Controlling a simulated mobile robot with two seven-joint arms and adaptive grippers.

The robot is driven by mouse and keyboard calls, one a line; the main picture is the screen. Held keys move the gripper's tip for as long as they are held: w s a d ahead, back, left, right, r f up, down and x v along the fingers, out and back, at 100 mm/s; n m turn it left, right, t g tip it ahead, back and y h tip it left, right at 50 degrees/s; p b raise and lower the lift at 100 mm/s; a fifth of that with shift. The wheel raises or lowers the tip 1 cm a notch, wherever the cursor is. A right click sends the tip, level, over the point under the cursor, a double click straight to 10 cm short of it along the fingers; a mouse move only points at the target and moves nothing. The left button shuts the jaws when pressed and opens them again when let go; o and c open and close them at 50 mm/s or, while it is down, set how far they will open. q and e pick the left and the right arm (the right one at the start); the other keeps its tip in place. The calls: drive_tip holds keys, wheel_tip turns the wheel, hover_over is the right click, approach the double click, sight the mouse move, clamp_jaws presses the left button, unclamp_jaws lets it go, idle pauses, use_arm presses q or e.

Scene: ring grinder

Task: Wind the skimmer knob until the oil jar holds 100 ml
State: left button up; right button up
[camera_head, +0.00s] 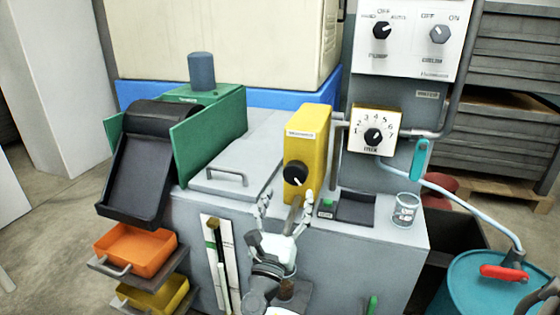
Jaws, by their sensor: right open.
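The yellow skimmer box (307,140) stands on the grey machine top at centre, its label too small to read surely. A black knob (295,175) with a white pointer mark is low on its front face. My right gripper (285,198) is open just below and in front of the knob, fingers pointing up, apparently apart from it. A brownish chute (294,212) shows between the fingers. A brownish jar (287,289), possibly the oil jar, sits on a small bracket, partly hidden by my wrist; its level is not readable. My left gripper is out of view.
A labelled clear cup (405,210) stands on the machine's right. A numbered mix dial (373,136) and a switch panel (410,35) are behind. Orange (135,249) and yellow trays are at left. A blue drum (485,285) with a red handle is at right.

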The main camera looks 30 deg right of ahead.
sight(294, 178)
drive_tip(key=shift+w+d+r, duration=0.15)
drive_tip(key=shift+w+d, duration=0.05)
drive_tip(key=shift+w, duration=0.05)
drive_tip(key=x, duration=0.6)
drive_tip(key=shift+s+r+p, duration=0.15)
drive_tip(key=shift+s+p, duration=0.05)
drive_tip(key=shift+p, duration=0.2)
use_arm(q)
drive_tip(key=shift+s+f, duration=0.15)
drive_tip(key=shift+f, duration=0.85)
use_arm(e)
drive_tip(key=shift+w+d+r, duration=0.15)
drive_tip(key=shift+w+d, duration=0.25)
drive_tip(key=c, duration=1.2)
